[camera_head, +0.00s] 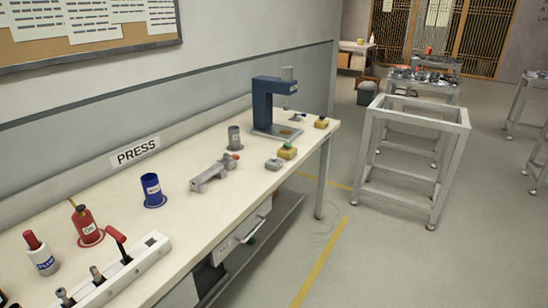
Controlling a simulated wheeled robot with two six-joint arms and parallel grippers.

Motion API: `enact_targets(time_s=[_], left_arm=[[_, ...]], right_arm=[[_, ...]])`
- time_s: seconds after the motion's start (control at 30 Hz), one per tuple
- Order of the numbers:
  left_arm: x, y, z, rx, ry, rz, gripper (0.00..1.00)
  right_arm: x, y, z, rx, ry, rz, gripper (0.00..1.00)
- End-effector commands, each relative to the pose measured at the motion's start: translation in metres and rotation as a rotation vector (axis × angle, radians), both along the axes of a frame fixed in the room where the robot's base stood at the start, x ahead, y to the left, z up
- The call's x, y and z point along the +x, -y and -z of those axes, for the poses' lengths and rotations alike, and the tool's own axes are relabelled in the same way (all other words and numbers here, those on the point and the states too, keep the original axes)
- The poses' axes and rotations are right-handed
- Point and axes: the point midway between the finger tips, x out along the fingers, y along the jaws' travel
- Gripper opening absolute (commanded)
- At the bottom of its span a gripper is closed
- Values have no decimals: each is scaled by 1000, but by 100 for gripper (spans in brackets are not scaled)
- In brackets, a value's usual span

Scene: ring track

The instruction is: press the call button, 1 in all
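No readable label shows on either box, so I cannot tell which is the call button. Neither of my grippers is in view.
A grey vise (212,173), grey cup (234,138), blue cup (152,190), red oil can (86,226) and lever panel (112,277) are also on the bench. An empty metal frame (413,116) stands right; the floor between is clear.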

Motion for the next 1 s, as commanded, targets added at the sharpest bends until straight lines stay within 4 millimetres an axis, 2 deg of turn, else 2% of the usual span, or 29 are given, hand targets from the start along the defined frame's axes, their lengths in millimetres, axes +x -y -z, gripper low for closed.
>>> enact_targets(time_s=[0.03, 0.13, 1.0], left_arm=[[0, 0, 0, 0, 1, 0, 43], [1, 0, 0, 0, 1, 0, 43], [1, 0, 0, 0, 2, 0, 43]], right_arm=[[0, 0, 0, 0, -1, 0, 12], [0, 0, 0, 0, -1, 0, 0], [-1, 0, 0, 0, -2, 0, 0]])
